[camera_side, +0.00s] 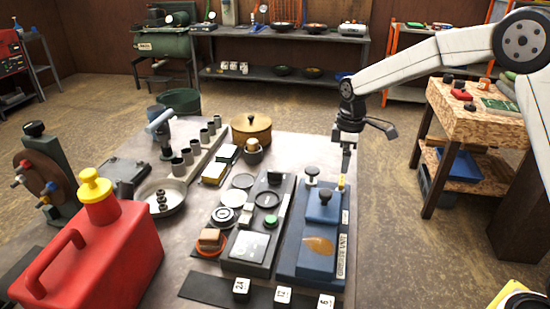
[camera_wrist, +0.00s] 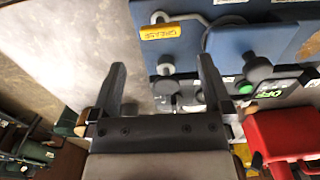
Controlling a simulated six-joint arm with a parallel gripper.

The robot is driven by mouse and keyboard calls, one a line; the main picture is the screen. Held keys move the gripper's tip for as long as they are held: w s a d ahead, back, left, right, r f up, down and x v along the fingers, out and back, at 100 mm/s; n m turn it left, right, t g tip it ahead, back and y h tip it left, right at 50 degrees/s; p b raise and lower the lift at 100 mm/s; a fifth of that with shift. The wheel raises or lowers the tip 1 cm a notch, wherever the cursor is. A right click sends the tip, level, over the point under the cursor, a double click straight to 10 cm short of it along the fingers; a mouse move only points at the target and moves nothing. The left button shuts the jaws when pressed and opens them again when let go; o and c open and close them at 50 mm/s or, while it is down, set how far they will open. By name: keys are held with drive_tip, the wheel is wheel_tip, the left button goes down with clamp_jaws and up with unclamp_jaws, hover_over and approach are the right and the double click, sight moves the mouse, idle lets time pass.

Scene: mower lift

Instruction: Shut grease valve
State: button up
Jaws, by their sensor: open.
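The blue grease unit (camera_side: 290,262) stands at the right of the workbench, with a brown smear on its face. A yellow tag reading GREASE shows on it in the wrist view (camera_wrist: 168,31), beside a small grey round fitting (camera_wrist: 160,17). In the side view a small yellow piece (camera_side: 341,183) stands at the unit's far right corner. My gripper (camera_side: 346,158) hangs above that far end, apart from it. In the wrist view my gripper (camera_wrist: 162,65) is open and empty, its fingers well apart. A dark round knob shows between the fingertips, beyond them. I cannot tell the valve's position.
A dark knob (camera_side: 325,195) tops a blue block on the unit. A grey unit (camera_side: 249,246) stands to its left. A red can (camera_side: 105,255) fills the front left. A brown lidded pot (camera_side: 251,128) stands behind.

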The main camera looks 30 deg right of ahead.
sight(342, 180)
drive_tip(key=shift+f, duration=3.15)
drive_tip(key=c, duration=1.2)
drive_tip(key=shift+o, duration=0.2)
